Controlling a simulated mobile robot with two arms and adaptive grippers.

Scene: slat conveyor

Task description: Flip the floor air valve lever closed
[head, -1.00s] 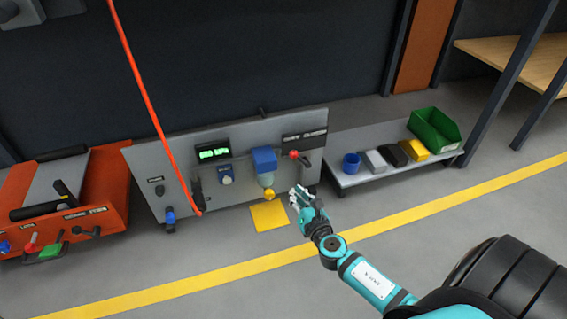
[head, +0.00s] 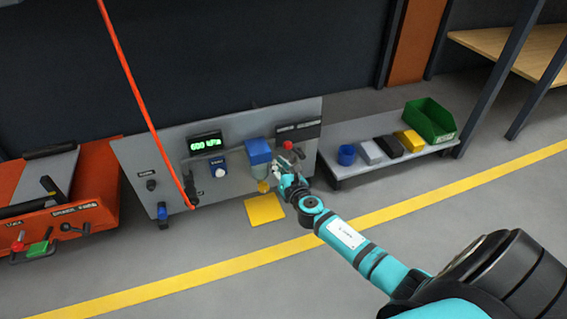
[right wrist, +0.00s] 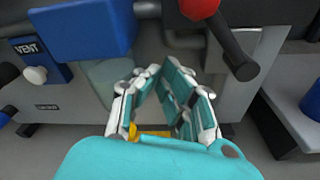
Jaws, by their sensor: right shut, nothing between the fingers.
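The grey air panel (head: 135,160) stands on the floor at the back. Its valve has a red hub (head: 288,145) at the upper right; the hub also shows at the top of the right wrist view (right wrist: 199,8). A black lever handle (right wrist: 232,50) slants down and right from the hub. My right gripper (head: 281,162) is just below the hub in the head view and partly hides the lever. In the right wrist view its fingers (right wrist: 160,68) are shut and empty, below and left of the handle, with no visible contact. My left gripper is out of view.
A blue-topped filter unit (head: 258,151) sits left of the valve. A display (head: 206,142) reads 600 kPa. A red hose (head: 140,90) hangs before the panel. A low shelf (head: 345,170) with bins stands to the right. Open floor lies in front.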

